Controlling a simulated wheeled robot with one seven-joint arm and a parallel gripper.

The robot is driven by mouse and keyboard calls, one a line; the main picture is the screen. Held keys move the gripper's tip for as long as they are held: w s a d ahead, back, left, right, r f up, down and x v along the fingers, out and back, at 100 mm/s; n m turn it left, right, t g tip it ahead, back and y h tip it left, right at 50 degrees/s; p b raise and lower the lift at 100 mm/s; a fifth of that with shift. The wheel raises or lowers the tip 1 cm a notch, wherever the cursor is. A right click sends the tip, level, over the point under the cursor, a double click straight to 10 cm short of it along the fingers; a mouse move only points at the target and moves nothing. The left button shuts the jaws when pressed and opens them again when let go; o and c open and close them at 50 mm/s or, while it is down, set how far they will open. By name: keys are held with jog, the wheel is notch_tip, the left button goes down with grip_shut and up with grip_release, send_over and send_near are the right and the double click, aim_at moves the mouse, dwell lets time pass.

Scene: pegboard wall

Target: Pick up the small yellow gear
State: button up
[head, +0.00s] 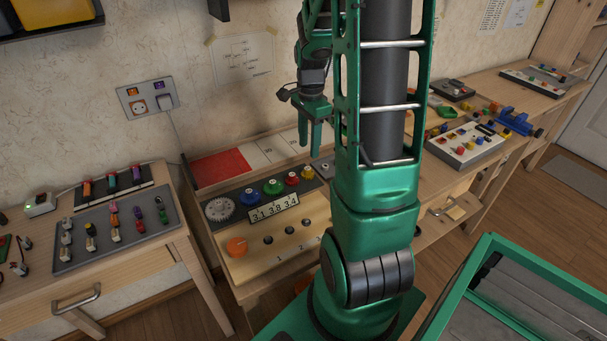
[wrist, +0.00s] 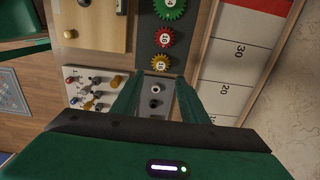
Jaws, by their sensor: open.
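The small yellow gear (head: 307,172) is the rightmost and smallest in a row of gears on the dark strip behind the number display. In the wrist view the yellow gear (wrist: 160,62) lies beyond the fingertips, roughly in line with the gap between them. My gripper (head: 310,148) points down above the right end of the gear row. The yellow gear looks free of the fingers.
A red gear (head: 292,178) is close beside the yellow one, then a green gear (head: 272,187), a blue gear (head: 249,195) and a large white gear (head: 219,208). A grey plate with dark knobs (wrist: 155,100) lies on the yellow gear's other side. A red-and-white marked panel (head: 222,165) lies behind.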

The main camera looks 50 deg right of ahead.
aim_at(307, 168)
jog(key=shift+w+a+f, duration=0.1)
jog(key=shift+f, duration=2)
jog(key=shift+w+f, duration=0.1)
jog(key=shift+f, duration=2)
grip_shut()
